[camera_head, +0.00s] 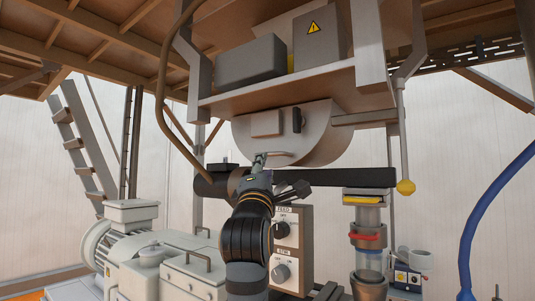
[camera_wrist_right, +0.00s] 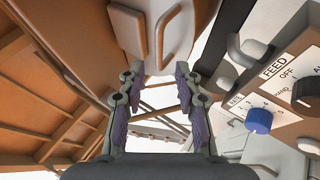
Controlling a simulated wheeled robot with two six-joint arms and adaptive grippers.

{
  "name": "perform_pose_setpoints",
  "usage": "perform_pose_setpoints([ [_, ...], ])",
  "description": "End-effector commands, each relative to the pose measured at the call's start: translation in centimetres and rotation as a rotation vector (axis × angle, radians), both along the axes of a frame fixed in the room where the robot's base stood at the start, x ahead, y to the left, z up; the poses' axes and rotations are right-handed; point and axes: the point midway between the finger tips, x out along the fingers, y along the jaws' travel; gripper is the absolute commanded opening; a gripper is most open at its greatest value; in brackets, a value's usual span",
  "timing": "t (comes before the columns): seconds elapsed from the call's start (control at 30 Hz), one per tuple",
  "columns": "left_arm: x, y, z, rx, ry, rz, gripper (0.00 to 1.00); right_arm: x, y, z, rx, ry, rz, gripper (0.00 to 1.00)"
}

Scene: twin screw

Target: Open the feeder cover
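A rounded grey housing (camera_head: 325,135) hangs under the platform in the head view. A small square plate (camera_head: 265,123) and a dark upright handle (camera_head: 297,120) are on its front. I cannot tell for sure which part is the feeder cover. In the wrist view a flat plate (camera_wrist_right: 127,32) and a bent bar handle (camera_wrist_right: 171,32) lie just beyond the fingertips. My right gripper (camera_head: 259,160) is just below the housing in the head view. In the wrist view its two purple-padded fingers (camera_wrist_right: 158,72) are apart with nothing between them. My left gripper is out of view.
A control box with FEED knobs (camera_head: 292,245) stands right of my right arm; a blue knob (camera_wrist_right: 258,121) shows in the wrist view. A long dark beam (camera_head: 345,178) runs to the right. A rod with a yellow ball (camera_head: 405,187) hangs at the right.

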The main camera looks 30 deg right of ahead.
Motion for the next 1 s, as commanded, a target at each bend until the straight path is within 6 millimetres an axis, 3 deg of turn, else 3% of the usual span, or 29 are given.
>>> perform_pose_setpoints([
  [0.1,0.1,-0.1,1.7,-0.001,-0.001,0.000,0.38,1.8,-1.7,2.0,-0.003,0.002,-0.006,0.34],
  [0.33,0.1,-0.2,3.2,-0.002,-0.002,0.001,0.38,4.5,-3.8,3.7,-0.001,0.001,-0.001,0.34],
  [0.73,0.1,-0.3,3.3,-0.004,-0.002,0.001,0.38,5.2,-4.4,3.9,0.001,-0.001,0.002,0.34],
  [1.0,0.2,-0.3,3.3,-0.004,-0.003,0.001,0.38,5.2,-4.3,3.9,0.001,-0.001,0.002,0.00],
])
